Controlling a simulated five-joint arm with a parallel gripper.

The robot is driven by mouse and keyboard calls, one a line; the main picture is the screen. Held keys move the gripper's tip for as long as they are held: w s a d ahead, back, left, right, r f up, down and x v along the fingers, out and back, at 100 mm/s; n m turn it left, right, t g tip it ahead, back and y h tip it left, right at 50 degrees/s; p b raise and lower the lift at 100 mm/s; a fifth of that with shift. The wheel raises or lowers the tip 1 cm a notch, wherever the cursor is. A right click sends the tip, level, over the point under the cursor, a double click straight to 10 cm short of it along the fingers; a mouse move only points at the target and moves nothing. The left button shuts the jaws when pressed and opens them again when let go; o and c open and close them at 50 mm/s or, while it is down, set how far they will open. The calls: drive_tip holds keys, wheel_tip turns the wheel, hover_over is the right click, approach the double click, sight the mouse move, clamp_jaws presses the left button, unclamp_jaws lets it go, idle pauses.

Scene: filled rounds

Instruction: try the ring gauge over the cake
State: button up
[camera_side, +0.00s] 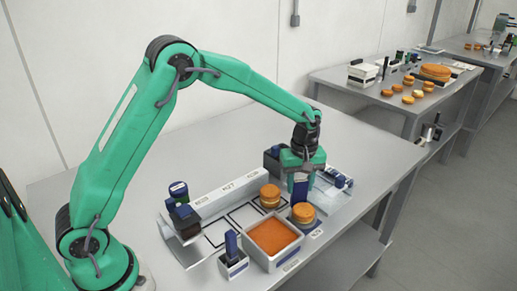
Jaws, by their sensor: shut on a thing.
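My gripper (301,173) is shut on an upright blue piece (300,190), which looks like the ring gauge's handle; no ring can be made out. The blue piece is just behind and above a round orange-topped cake (303,212) at the front right of the work area. I cannot tell whether it touches that cake. A second layered cake (270,194) stands a little to the left and behind, apart from the gripper.
A white tray with orange filling (273,236) stands in front. A small white holder with a blue-handled tool (232,245) is left of it. Dark blocks (183,220) stand at the left end of a labelled white rail (226,188). The table's left rear is clear.

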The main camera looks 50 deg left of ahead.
drive_tip(key=shift+f, duration=0.55)
idle(0.4)
drive_tip(key=shift+r, duration=0.25)
idle(0.9)
drive_tip(key=shift+r, duration=4.65)
